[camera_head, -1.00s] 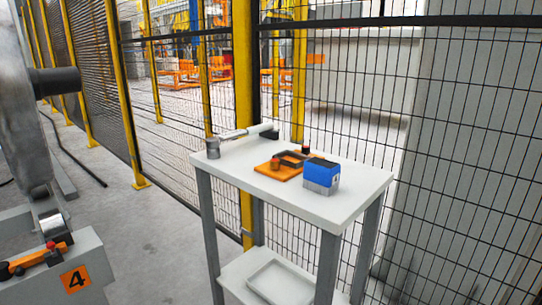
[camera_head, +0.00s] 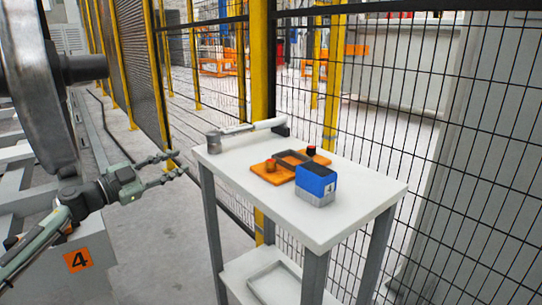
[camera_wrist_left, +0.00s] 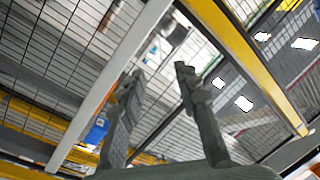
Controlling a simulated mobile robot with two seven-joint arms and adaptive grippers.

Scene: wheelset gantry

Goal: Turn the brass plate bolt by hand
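My left gripper (camera_head: 172,165) reaches in from the left, between the grey machine and the white table, and points toward the table. Its two fingers are apart with nothing between them; the left wrist view also shows them apart (camera_wrist_left: 160,77). I cannot clearly make out a brass plate bolt. An orange plate (camera_head: 262,177) on the table carries a small copper-coloured stub (camera_head: 271,165), which may be it. The gripper is well short of this plate and touches nothing. My right gripper is not in view.
The white table (camera_head: 336,222) also holds a blue-and-grey box (camera_head: 316,186), a dark-knobbed orange piece (camera_head: 311,151) and a long grey tool (camera_head: 245,129). A yellow-posted mesh fence stands behind.

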